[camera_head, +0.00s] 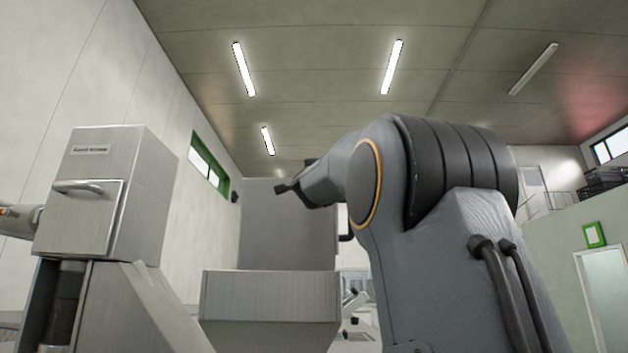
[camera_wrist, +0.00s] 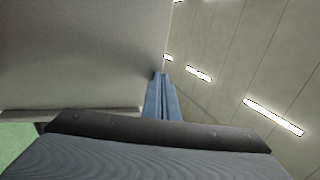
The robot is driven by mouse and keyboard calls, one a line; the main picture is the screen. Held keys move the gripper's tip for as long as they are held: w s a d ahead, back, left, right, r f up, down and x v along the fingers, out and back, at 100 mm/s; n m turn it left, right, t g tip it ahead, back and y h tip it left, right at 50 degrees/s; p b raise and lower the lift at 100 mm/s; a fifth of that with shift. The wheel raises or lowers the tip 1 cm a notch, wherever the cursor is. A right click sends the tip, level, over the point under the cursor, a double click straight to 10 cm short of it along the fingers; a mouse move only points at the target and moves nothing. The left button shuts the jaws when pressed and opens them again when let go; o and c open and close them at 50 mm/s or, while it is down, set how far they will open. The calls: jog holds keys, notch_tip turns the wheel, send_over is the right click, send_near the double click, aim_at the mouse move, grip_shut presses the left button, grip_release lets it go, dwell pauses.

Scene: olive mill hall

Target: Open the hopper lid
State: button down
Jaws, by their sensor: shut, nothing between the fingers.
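The hopper (camera_head: 270,308) is a brushed-metal box with sloping sides in the lower middle of the head view. Its lid (camera_head: 288,235) is a plain grey panel standing up steeply behind the hopper's rim, so it appears raised. A dark handle-like part (camera_head: 346,238) shows at the panel's right edge. My gripper (camera_wrist: 161,78) has blue fingers, shut together with nothing between them. In the wrist view a large grey surface, apparently the lid (camera_wrist: 75,55), fills the left, close to the fingertips; I cannot tell whether they touch. In the head view my fingers are not clearly visible.
A wall with a green-framed window (camera_head: 209,163) runs behind. Open air lies above the hopper.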

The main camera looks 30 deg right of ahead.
jog(key=shift+a, duration=0.1)
jog(key=s+a+f+b, duration=0.2)
jog(key=s+a+b, duration=0.2)
jog(key=s+a, duration=0.3)
jog(key=s, duration=0.4)
jog(key=shift+s+a+f, duration=0.2)
jog(key=shift+s+a, duration=0.05)
